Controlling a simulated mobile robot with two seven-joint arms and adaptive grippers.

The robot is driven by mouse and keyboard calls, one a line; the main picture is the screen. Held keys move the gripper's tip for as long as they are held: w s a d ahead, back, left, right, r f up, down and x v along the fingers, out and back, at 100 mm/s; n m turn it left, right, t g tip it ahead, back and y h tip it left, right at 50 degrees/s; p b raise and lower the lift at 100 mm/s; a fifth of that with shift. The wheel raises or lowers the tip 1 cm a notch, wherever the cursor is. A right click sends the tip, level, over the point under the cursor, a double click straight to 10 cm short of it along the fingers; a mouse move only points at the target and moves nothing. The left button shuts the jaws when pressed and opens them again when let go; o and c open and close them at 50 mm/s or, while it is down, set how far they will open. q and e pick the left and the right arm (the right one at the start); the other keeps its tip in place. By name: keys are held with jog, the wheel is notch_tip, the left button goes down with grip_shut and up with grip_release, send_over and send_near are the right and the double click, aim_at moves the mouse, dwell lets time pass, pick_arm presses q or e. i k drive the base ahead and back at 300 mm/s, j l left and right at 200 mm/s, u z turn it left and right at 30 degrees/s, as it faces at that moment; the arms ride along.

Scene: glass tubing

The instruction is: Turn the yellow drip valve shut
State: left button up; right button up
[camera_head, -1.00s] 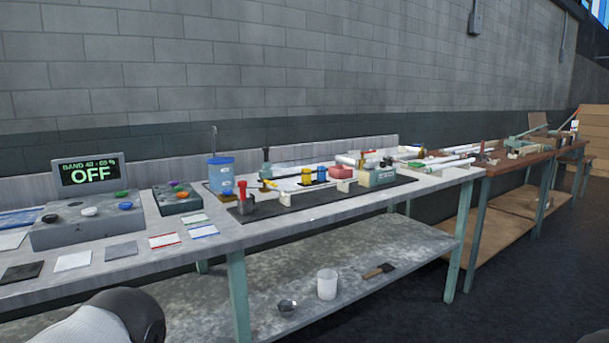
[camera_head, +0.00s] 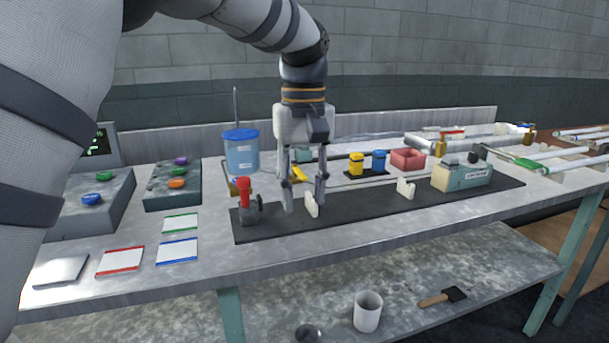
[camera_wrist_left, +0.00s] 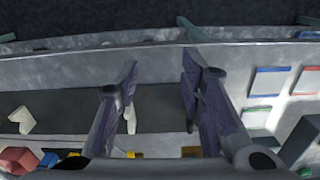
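A small yellow lever-like piece (camera_head: 299,174), which looks like the drip valve's handle, shows just behind my left gripper in the head view. The gripper partly covers it, and its turned position cannot be told. My left gripper (camera_head: 304,204) points down over the black mat, in front of the yellow piece, with its fingers apart. A white notched support (camera_head: 311,206) is close to its fingertips; contact cannot be told. In the left wrist view the two fingers (camera_wrist_left: 158,65) are apart, with nothing gripped between them. My right gripper is not in view.
A red-topped clamp (camera_head: 243,197) stands left of the gripper on the black mat (camera_head: 365,207). A blue-lidded tank (camera_head: 241,155) is behind it. Yellow (camera_head: 356,163) and blue (camera_head: 379,160) containers and a red bin (camera_head: 408,159) stand right. The mat between the supports is clear.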

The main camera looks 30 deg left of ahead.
aim_at(296, 171)
jog(key=i+j, duration=0.8)
jog(key=i, duration=0.05)
